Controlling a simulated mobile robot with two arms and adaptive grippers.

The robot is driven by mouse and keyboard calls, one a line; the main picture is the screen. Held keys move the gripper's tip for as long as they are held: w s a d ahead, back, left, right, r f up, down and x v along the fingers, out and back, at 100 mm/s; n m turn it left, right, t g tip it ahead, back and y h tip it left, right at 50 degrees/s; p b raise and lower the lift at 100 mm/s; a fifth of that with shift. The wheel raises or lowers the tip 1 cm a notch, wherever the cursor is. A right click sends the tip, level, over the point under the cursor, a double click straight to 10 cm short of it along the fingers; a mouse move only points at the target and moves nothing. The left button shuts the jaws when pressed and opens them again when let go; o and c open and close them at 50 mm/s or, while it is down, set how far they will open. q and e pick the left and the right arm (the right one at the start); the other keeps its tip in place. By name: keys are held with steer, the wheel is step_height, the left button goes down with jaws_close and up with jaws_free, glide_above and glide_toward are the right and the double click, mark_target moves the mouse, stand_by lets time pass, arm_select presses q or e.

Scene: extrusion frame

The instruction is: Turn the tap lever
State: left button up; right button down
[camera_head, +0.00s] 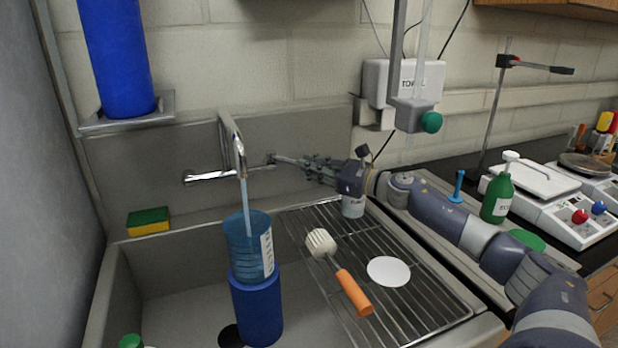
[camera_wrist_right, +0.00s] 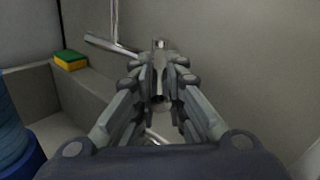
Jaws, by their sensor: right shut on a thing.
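The metal tap (camera_head: 234,150) is on the wall behind the sink, with a curved spout and a horizontal bar; its pipes also show in the wrist view (camera_wrist_right: 114,40). A stream of water falls from the spout into a translucent blue container (camera_head: 246,247). My right gripper (camera_head: 285,161) reaches in from the right to the right end of the tap bar. In the wrist view its fingers (camera_wrist_right: 159,82) are closed around a small metal part, the tap lever (camera_wrist_right: 158,62), mostly hidden between them. My left gripper is not in view.
The blue container stands on a blue cylinder (camera_head: 257,310) in the sink. A wire drying rack (camera_head: 410,300) holds an orange-handled brush (camera_head: 352,290) and a white disc (camera_head: 388,271) below my right arm. A yellow-green sponge (camera_head: 148,221) lies on the sink's left ledge.

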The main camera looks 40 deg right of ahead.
steer(key=shift+d+f, duration=0.15)
stand_by(0.4)
steer(key=c, duration=1.6)
jaws_free()
steer(key=shift+w, duration=0.1)
steer(key=shift+o, duration=0.2)
steer(key=shift+v, duration=0.8)
steer(key=v, duration=1)
steer(key=shift+d, duration=0.25)
